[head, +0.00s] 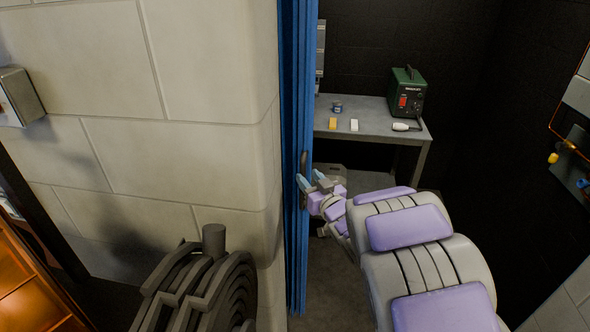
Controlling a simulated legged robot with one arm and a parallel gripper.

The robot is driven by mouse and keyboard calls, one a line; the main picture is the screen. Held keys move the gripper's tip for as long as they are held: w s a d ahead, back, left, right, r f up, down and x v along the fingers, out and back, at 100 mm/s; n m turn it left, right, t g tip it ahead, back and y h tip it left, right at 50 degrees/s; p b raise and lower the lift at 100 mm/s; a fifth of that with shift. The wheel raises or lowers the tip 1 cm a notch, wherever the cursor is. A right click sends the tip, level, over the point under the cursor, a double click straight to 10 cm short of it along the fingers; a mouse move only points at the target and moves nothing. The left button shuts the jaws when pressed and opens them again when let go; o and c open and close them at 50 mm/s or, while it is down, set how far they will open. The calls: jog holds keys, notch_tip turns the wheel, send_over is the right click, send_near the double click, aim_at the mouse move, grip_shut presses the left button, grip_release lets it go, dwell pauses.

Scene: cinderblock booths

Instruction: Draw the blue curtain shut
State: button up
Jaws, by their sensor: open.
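The blue curtain (298,90) hangs bunched in narrow folds against the edge of the cinderblock wall, at the left side of the booth opening. A dark handle (304,170) is on its leading edge. Whether the fingers touch the handle cannot be told. My purple and grey arm reaches in from the lower right and hides part of the floor.
A grey table (373,110) inside the booth holds a green machine (405,93), yellow and white blocks and a small tin. A cinderblock wall (170,110) fills the left. A dark coiled object (200,290) stands at lower left. An orange hose hangs at right.

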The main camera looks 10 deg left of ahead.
jog(key=w+a, duration=0.1)
jog(key=a, duration=0.2)
jog(key=shift+w+a, duration=0.1)
jog(key=shift+w, duration=0.3)
jog(key=shift+w+f, duration=0.1)
jog(key=shift+w, duration=0.05)
jog(key=shift+c, duration=1)
jog(key=shift+d, duration=0.75)
jog(key=c, duration=0.4)
grip_shut()
jog(key=shift+a, duration=0.4)
